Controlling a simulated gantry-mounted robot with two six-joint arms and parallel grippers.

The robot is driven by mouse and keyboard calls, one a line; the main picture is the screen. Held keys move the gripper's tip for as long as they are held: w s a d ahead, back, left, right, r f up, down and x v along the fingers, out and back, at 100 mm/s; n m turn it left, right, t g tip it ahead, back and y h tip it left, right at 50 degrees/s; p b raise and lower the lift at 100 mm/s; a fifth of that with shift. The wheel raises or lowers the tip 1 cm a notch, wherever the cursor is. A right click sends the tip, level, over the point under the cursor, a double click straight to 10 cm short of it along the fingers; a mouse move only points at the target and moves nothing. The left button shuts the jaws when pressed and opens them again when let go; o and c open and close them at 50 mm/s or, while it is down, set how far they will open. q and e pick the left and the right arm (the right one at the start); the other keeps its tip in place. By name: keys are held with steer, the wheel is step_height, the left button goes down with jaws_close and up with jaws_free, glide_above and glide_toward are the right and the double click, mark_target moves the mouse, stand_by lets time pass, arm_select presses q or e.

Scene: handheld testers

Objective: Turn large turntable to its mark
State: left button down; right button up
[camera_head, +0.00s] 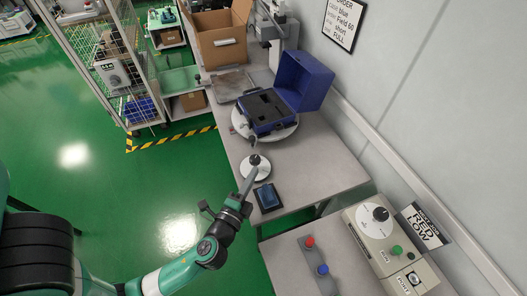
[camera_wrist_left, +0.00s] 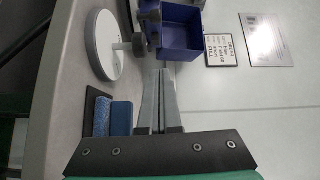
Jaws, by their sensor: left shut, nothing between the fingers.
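The large turntable (camera_head: 290,131) is a pale round disc on the bench, mostly hidden under an open blue case (camera_head: 303,82) with a dark insert. A thin upright peg stands at its near left edge. My left gripper (camera_head: 250,180) is shut and empty, over the near edge of a smaller white disc (camera_head: 262,174) with a dark knob. In the left wrist view the closed fingertips (camera_wrist_left: 160,72) point toward a blue box-like part (camera_wrist_left: 183,28), and the white disc (camera_wrist_left: 103,62) is left of them. I cannot tell whether the fingers touch the knob. The turntable's mark cannot be made out.
A blue block on a dark pad (camera_head: 267,197) lies close beside the gripper. A beige device (camera_head: 388,240) with a dial stands at right, near red and blue buttons. A cardboard box (camera_head: 219,42) is at the back. The wall bounds the right; bare bench (camera_head: 320,165) lies between.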

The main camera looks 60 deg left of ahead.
arm_select(q)
steer(key=x, duration=0.8)
steer(key=shift+w+a, duration=0.1)
steer(key=shift+w, duration=0.1)
steer(key=a, duration=0.3)
steer(key=shift+s+a+p, duration=0.2)
steer(key=shift+s+p, duration=0.2)
steer(key=shift+s+a+f, duration=0.15)
steer(key=shift+s+a, duration=0.1)
steer(key=shift+a, duration=0.05)
